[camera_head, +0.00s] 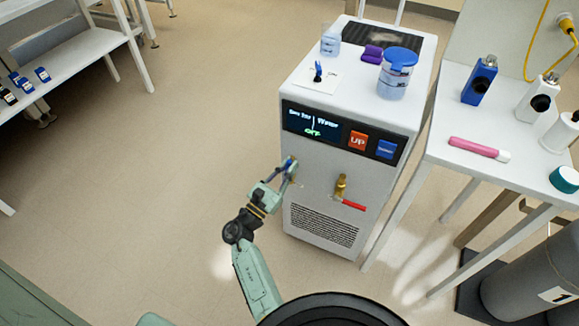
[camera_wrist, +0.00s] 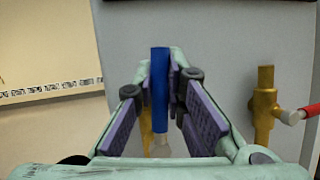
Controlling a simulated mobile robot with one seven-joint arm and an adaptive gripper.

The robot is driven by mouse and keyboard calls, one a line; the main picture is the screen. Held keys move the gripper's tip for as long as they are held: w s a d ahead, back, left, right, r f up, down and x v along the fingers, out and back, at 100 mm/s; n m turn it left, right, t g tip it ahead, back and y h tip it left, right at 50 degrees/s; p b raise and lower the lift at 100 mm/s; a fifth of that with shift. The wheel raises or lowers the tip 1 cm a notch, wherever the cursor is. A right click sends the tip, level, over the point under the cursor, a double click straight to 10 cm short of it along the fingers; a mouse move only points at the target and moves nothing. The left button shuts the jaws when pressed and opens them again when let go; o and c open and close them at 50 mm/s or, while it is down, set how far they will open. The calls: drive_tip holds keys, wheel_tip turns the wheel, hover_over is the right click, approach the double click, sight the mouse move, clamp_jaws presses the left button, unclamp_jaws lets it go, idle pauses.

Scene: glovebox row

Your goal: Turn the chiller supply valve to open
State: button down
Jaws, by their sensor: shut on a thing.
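The white chiller (camera_head: 310,186) stands at centre right in the head view, with two brass valves low on its front. My gripper (camera_head: 284,175) is at the left valve, shut on its blue handle (camera_head: 290,163). In the wrist view the blue handle (camera_wrist: 160,88) stands upright between the purple finger pads of my gripper (camera_wrist: 172,95). Part of that valve's brass body (camera_wrist: 147,132) shows behind a finger; the rest is hidden. The right brass valve (camera_head: 340,187) has a red handle (camera_head: 350,204) pointing to the right; no gripper touches it.
The chiller's display panel (camera_head: 340,133) is above the valves. A lidded jar (camera_head: 395,76) and small items stand on its top. A white table (camera_head: 462,118) with bottles is close on the right, a grey cylinder (camera_head: 522,285) below it. The floor (camera_head: 175,140) to the left is clear.

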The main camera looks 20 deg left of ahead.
drive_tip(key=c, duration=1.6)
unclamp_jaws()
drive_tip(key=shift+c, duration=0.2)
drive_tip(key=v, duration=1.2)
drive_tip(key=shift+r, duration=0.1)
